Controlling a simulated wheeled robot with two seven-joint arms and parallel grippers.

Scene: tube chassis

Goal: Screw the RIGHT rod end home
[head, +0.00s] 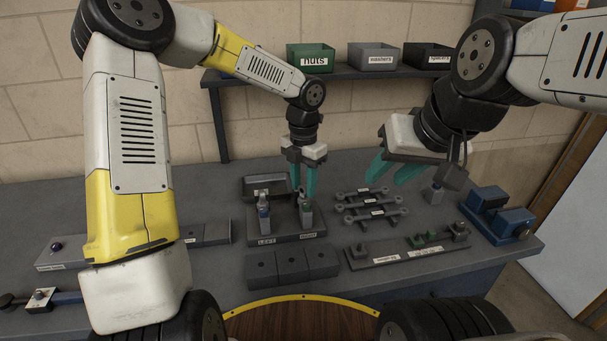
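A dark fixture block (287,238) labelled LEFT and RIGHT stands on the bench. An upright metal piece (263,212) stands on its left side. The right rod end (306,214) stands upright on its right side, with a bit of green on it. My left gripper (303,190) points straight down over the right rod end, its teal fingers parted around or just above the top. The fingers partly cover the top, so I cannot tell whether they touch it. My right gripper (391,176) is open and empty, tilted, in the air to the right of the fixture.
Several grey link rods (371,212) lie right of the fixture. A labelled plate (403,250) with small parts is in front of them. A blue vise (498,215) stands at the right. Dark blocks (293,265) sit in front. Bins line the shelf (345,73).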

